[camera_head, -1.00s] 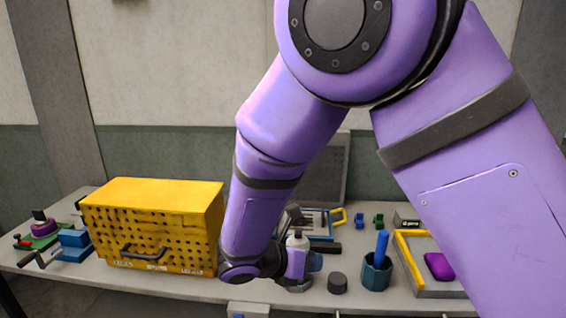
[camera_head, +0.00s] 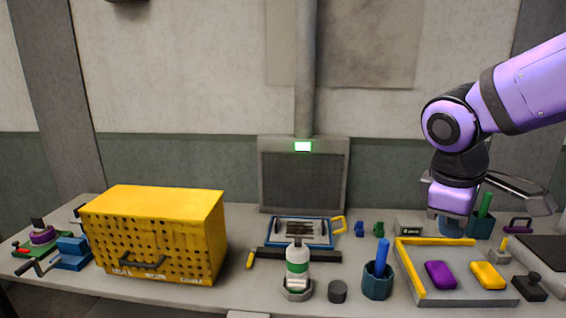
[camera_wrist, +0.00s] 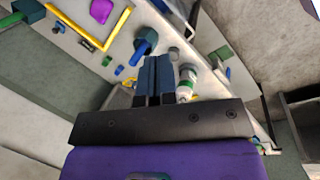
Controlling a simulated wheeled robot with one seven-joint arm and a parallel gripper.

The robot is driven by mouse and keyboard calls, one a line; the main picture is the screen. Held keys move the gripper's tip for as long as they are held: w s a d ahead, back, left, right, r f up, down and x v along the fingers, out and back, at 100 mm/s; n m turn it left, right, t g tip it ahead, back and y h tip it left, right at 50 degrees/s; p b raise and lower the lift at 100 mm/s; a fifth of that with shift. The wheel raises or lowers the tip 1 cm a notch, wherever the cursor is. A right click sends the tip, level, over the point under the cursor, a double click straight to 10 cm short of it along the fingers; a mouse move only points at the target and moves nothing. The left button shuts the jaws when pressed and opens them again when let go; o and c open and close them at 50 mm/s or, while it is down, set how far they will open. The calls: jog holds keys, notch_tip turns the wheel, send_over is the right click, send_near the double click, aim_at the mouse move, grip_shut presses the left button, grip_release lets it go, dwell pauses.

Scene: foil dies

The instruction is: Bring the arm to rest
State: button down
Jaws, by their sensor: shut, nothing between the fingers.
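My purple arm reaches in from the right edge of the head view and bends down at a dark joint. My gripper (camera_head: 451,229) points down over the right part of the bench, behind the grey tray (camera_head: 452,294). In the wrist view my gripper (camera_wrist: 154,62) shows two dark blue fingers side by side, shut with nothing between them. Its fingers are partly hidden in the head view. I cannot tell how high they are above the bench.
A yellow perforated box (camera_head: 160,210) stands at left. A white bottle (camera_head: 298,265), a dark cylinder (camera_head: 338,291) and a teal cup (camera_head: 377,286) stand at the front middle. A purple block (camera_head: 440,275) and a yellow block (camera_head: 488,275) lie in the grey tray. A teal holder (camera_head: 481,225) is near my gripper.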

jog(key=s+d+r+m+t+y, duration=0.3)
jog(key=s+r+m+t, duration=0.1)
jog(key=s+m, duration=0.5)
jog(key=shift+s+d+r, duration=0.15)
jog(key=shift+d+r, duration=0.15)
jog(key=shift+r, duration=0.35)
